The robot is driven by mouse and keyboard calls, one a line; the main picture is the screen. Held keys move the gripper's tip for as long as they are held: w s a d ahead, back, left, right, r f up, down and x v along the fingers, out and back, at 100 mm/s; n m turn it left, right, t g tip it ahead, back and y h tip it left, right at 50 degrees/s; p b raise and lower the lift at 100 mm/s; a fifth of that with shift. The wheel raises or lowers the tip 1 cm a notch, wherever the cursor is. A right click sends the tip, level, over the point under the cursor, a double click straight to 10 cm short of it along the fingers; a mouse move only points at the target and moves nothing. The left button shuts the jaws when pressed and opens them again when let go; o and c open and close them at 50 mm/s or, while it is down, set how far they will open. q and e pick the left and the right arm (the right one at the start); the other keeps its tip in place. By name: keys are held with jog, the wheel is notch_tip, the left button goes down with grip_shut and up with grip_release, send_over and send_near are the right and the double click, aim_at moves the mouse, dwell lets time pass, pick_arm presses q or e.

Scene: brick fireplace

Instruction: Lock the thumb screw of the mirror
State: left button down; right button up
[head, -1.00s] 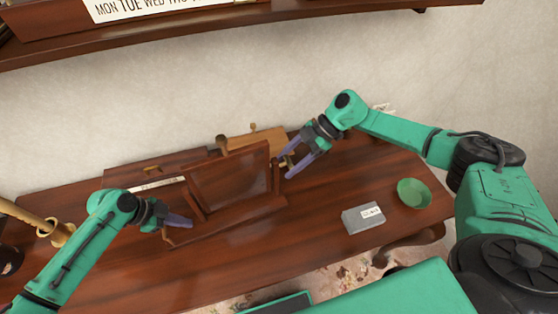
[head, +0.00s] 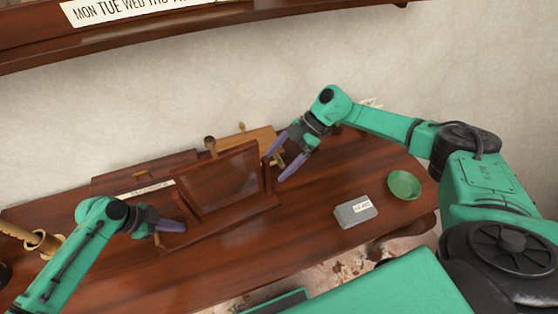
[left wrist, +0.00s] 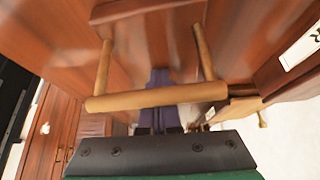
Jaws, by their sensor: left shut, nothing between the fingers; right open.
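The mirror (head: 222,183) is a wooden-framed panel on a stand, tilted on the dark wooden desk in the head view. A brass-coloured piece (head: 278,160), apparently the thumb screw, is at the frame's right side, partly hidden by my right gripper. My right gripper (head: 276,166) is open, with its purple fingers spread beside that piece; contact cannot be told. My left gripper (head: 184,226) is shut and empty at the stand's lower left. In the left wrist view, its purple fingers (left wrist: 160,78) show beyond a light wooden bar handle (left wrist: 155,98).
A grey box (head: 354,212) and a green bowl (head: 404,185) sit on the desk (head: 290,230) at the right. A brass object (head: 42,240) stands at the left edge. A lighter wooden box (head: 245,143) is behind the mirror. A shelf (head: 180,32) overhangs above.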

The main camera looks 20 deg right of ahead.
pick_arm(q)
jog(key=shift+s+f, duration=0.2)
pick_arm(e)
jog(key=s+v, duration=0.1)
jog(key=v, duration=1.1)
jog(key=shift+w, duration=0.45)
pick_arm(q)
jog(key=shift+w+r+p, duration=0.1)
jog(key=shift+r+p, duration=0.4)
notch_tip(320, 180, up, 5)
jog(key=p, duration=0.4)
jog(key=shift+w+r+p, duration=0.1)
jog(key=shift+r+p, duration=0.1)
jog(key=shift+p, duration=0.2)
pick_arm(e)
notch_tip(320, 180, up, 5)
jog(key=shift+r, duration=0.25)
pick_arm(q)
jog(key=shift+f, duration=0.1)
pick_arm(e)
jog(key=shift+w, duration=0.1)
pick_arm(q)
jog(key=shift+a, duration=0.1)
